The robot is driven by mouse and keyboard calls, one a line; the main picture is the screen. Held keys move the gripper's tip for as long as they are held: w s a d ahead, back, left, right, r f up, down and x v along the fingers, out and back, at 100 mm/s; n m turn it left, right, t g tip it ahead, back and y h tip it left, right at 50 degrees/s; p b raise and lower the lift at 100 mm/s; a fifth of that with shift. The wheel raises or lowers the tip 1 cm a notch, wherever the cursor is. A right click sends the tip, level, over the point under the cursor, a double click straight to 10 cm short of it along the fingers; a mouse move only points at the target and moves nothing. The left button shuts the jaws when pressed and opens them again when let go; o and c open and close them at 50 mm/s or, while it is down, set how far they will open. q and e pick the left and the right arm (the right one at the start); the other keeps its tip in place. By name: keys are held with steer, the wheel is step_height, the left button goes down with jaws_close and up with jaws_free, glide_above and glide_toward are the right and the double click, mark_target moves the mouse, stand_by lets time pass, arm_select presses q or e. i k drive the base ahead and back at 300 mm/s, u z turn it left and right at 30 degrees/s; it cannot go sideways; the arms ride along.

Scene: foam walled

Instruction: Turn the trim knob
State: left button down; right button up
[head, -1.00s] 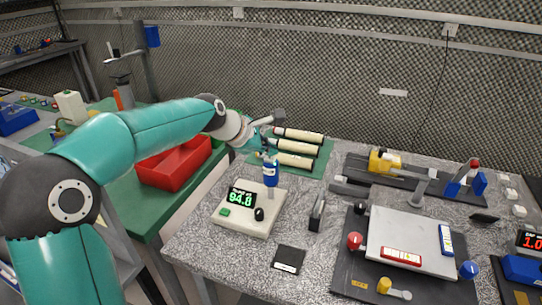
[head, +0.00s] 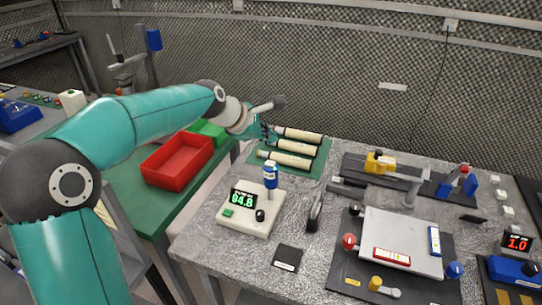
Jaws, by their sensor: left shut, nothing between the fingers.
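A white box (head: 235,222) with a green-digit display (head: 242,198) stands at the front left of the speckled table. A small black knob (head: 260,215) sits on its top, right of a green button (head: 228,212). A blue-and-white cylinder (head: 270,175) stands at the box's back edge. My left gripper (head: 268,132) is behind and above the box, near the left ends of the cream rolls. It is shut and empty, clear of the knob, and partly hidden by its wrist. My right gripper is not in view.
Several cream rolls (head: 294,147) lie on a green mat (head: 312,170). A dark upright holder (head: 315,212) and a black pad (head: 288,258) lie right of the box. A red bin (head: 176,160) stands on the green bench at left. A fixture plate (head: 402,240) fills the right side.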

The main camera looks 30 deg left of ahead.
mark_target(260, 215)
steer(key=k, duration=1)
